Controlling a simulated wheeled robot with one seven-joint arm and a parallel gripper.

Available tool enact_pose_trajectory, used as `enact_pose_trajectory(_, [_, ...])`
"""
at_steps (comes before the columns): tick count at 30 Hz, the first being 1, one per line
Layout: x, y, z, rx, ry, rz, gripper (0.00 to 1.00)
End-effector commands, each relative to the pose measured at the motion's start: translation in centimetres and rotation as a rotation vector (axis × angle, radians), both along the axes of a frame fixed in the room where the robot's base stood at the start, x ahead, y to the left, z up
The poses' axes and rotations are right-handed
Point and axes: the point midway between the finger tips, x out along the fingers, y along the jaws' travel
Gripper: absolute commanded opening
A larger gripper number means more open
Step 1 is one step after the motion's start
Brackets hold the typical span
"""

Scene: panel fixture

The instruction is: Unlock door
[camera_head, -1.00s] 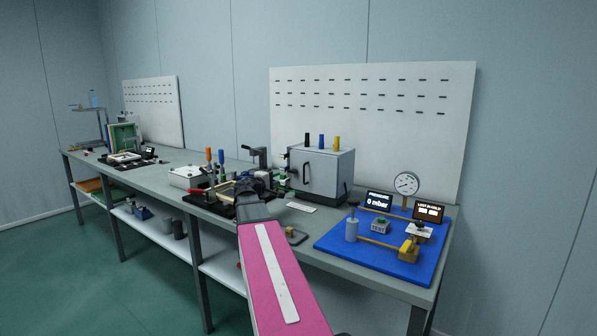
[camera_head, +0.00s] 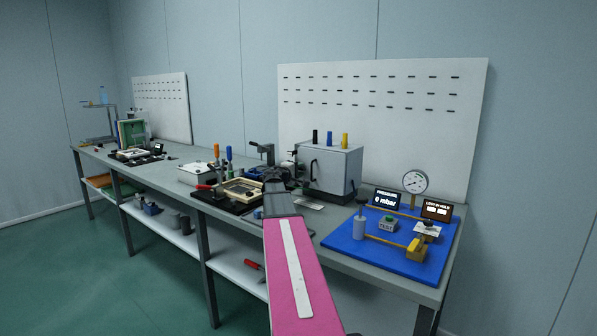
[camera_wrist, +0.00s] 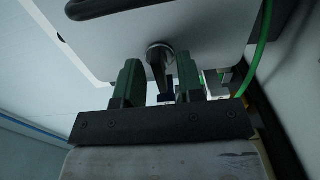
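A grey box cabinet (camera_head: 342,170) stands on the bench, its door (camera_head: 328,183) facing me with a dark bar handle (camera_head: 314,172). In the wrist view the door (camera_wrist: 205,25) fills the top, with part of the black handle (camera_wrist: 88,8) at the top edge. A round metal lock (camera_wrist: 160,52) with a dark, narrow lever or key (camera_wrist: 159,75) projects from the door. My gripper (camera_wrist: 159,75) is open, its green fingers on either side of the lever, with gaps visible. In the head view my arm hides the gripper and lock.
A blue board (camera_head: 380,255) with a pressure gauge (camera_head: 415,182) lies to the right. A black fixture with a wooden frame (camera_head: 240,190) and a white box (camera_head: 197,174) stand to the left. A green cable (camera_wrist: 262,45) runs right of the gripper in the wrist view.

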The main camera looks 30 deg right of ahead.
Motion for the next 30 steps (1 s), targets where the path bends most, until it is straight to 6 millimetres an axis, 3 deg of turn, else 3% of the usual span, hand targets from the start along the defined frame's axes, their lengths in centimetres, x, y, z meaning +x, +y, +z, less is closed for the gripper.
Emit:
enact_pose_trajectory(5, [-0.01, 0.02, -0.01, 0.0, 0.0, 0.0, 0.35])
enact_pose_trajectory(9, [0.0, 0.03, -0.01, 0.0, 0.0, 0.0, 0.0])
enact_pose_trajectory(20, [-0.01, 0.05, -0.02, -0.011, 0.027, 0.0, 0.0])
enact_pose_trajectory(30, [-0.02, 0.07, -0.03, -0.089, 0.218, 0.0, 0.0])
